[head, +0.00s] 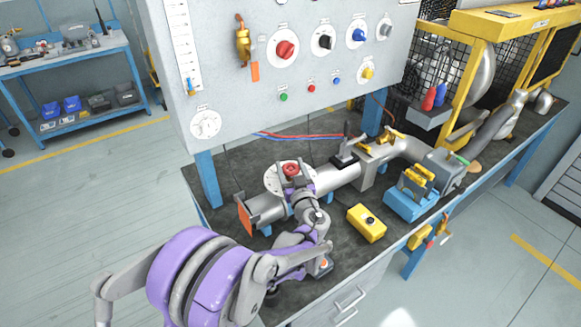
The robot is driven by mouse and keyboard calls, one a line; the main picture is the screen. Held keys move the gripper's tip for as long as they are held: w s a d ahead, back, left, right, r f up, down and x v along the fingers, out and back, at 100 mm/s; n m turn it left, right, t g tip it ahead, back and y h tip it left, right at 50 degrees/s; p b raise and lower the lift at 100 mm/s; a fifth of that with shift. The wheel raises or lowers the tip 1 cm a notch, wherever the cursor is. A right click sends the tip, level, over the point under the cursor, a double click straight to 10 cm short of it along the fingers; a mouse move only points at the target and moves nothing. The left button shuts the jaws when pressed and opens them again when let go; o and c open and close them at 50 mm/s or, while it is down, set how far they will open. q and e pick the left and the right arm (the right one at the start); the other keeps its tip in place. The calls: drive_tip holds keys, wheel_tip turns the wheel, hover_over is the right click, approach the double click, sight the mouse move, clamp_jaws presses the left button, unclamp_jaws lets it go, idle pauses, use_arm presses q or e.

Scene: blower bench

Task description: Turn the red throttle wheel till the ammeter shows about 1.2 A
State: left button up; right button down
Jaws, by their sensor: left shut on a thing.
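The red throttle wheel (291,168) sits above a pale round disc (274,180) on the grey pipe at the near left of the bench. My left gripper (296,181) is at the wheel, shut on it; its fingers hide part of the wheel and disc. A small round white dial (206,124), which looks like the ammeter, is at the panel's lower left. Its reading is too small to tell. My right gripper is not in view.
The upright grey panel (215,90) with several coloured knobs stands behind the wheel. A yellow box (367,222) with a black knob and a blue device (408,204) stand on the bench to the right. An orange plate (244,218) is at the pipe's left end.

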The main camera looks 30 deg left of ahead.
use_arm(q)
drive_tip(key=n+g+y, duration=0.4)
drive_tip(key=n+g, duration=0.1)
drive_tip(key=g, duration=0.1)
drive_tip(key=shift+y+p, duration=0.3)
drive_tip(key=shift+y, duration=0.1)
drive_tip(key=shift+n+g+y+p, duration=0.2)
drive_tip(key=shift+n+g+y, duration=0.15)
drive_tip(key=shift+n+g, duration=0.8)
drive_tip(key=shift+n+g+y+p, duration=0.3)
drive_tip(key=shift+n+g, duration=0.35)
drive_tip(key=shift+g, duration=1)
drive_tip(key=shift+s, duration=0.1)
drive_tip(key=o, duration=1.4)
drive_tip(key=d, duration=0.7)
drive_tip(key=s+d+b, duration=0.1)
drive_tip(key=d, duration=0.2)
drive_tip(key=shift+d, duration=0.35)
